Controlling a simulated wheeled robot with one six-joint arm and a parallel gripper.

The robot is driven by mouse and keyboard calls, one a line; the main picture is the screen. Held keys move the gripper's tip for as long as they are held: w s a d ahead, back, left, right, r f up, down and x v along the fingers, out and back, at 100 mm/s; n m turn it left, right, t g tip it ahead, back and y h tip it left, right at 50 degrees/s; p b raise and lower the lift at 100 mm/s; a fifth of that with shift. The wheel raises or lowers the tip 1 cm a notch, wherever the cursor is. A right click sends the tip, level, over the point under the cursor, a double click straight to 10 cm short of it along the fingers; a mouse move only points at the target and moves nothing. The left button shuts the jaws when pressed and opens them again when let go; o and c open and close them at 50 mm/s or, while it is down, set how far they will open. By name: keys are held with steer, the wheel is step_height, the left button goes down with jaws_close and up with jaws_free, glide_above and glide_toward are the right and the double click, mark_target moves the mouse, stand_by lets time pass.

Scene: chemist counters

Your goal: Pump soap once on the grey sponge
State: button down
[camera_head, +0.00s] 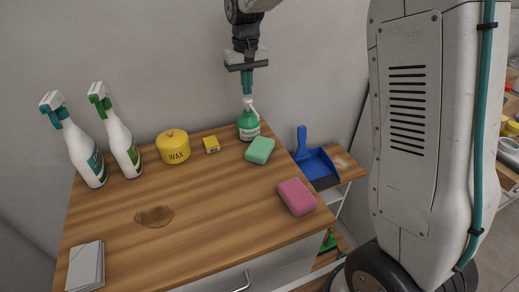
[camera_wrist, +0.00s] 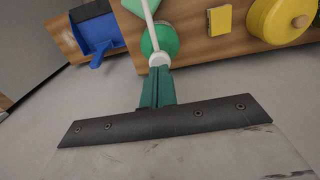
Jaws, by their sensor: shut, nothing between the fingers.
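A green soap bottle (camera_head: 249,127) with a white pump head and a pale label stands at the back right of the wooden counter. A green sponge (camera_head: 260,150) lies just in front of it. A pink sponge (camera_head: 297,196) lies nearer the front right edge. I see no grey sponge. My gripper (camera_head: 247,92) points down above the bottle, its teal fingers shut and empty. In the wrist view, the fingertips (camera_wrist: 157,70) are right over the white pump head (camera_wrist: 159,60); I cannot tell whether they touch it. The spout reaches toward the green sponge.
A yellow wax tin (camera_head: 173,147) and a small yellow box (camera_head: 211,145) stand left of the bottle. Two spray bottles (camera_head: 86,153) are at the far left. A blue dustpan (camera_head: 316,165) is at right. White cards (camera_head: 86,267) and a brown stain (camera_head: 154,216) are in front.

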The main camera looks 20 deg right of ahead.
step_height(320, 180, up, 6)
steer(key=shift+f, duration=0.1)
stand_by(0.4)
steer(key=shift+g, duration=0.4)
steer(key=s, duration=0.1)
steer(key=s+f, duration=0.1)
steer(key=s, duration=0.1)
steer(key=s+f, duration=0.1)
steer(key=shift+s+d+f, duration=0.1)
steer(key=shift+s+d, duration=0.05)
steer(key=shift+s, duration=0.05)
steer(key=s+d+t, duration=0.1)
steer(key=s, duration=1.5)
steer(key=s+d+r+t, duration=0.1)
steer(key=s, duration=1.6)
steer(key=shift+s+d+r, duration=0.3)
steer(key=shift+d, duration=0.1)
